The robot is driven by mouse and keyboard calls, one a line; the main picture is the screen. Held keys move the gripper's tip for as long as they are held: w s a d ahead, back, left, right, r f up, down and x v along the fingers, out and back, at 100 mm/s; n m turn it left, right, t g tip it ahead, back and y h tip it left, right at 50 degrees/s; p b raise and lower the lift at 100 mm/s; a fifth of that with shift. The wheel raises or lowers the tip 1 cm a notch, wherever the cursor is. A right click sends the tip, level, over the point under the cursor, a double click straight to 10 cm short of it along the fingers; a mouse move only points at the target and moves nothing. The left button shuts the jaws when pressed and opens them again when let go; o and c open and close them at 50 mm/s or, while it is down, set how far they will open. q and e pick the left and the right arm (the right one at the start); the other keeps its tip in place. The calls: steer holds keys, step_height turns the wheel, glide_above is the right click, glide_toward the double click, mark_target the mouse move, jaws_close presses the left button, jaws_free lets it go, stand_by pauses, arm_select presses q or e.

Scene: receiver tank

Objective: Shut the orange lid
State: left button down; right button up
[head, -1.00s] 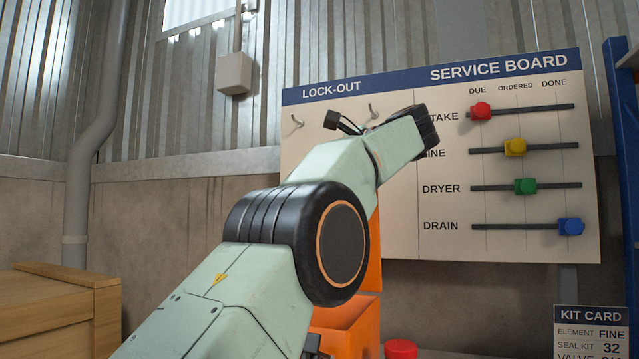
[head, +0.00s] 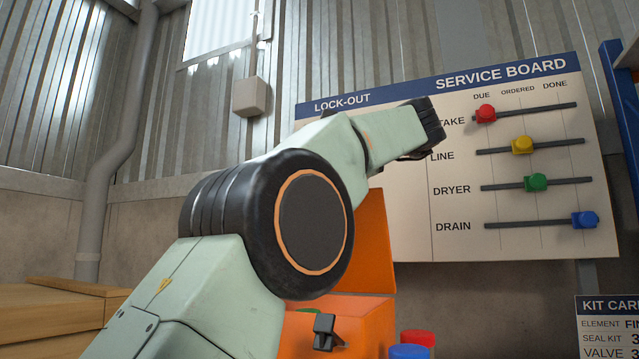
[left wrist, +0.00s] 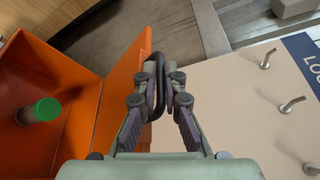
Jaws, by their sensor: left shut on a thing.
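The orange lid (head: 376,240) stands upright at the back of the orange box (head: 345,312), partly hidden by my left arm in the head view. In the left wrist view the lid (left wrist: 128,85) runs up the left-middle, with the box interior (left wrist: 60,75) left of it. My left gripper (left wrist: 158,95) is shut on a black loop handle (left wrist: 160,60) by the lid's edge. The gripper's fingers are hidden in the head view. A dark latch (head: 325,330) shows at the box front. My right gripper is not in view.
A green-capped cylinder (left wrist: 40,110) is inside the box. Red (head: 418,338) and blue (head: 408,352) cylinders stand right of it. The service board (head: 500,160) hangs behind, with hooks (left wrist: 292,104) near my gripper. A wooden crate (head: 50,310) is at left.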

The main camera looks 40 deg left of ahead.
arm_select(q)
steer(key=shift+s+d+f+b, duration=0.1)
steer(key=shift+s+f+b, duration=0.15)
steer(key=shift+f+b, duration=0.05)
stand_by(0.4)
steer(key=c, duration=1.7)
jaws_free()
steer(key=d, duration=0.4)
steer(key=d+r, duration=0.1)
steer(key=d, duration=0.6)
steer(key=shift+s+d+r, duration=0.35)
steer(key=shift+s+d, duration=0.05)
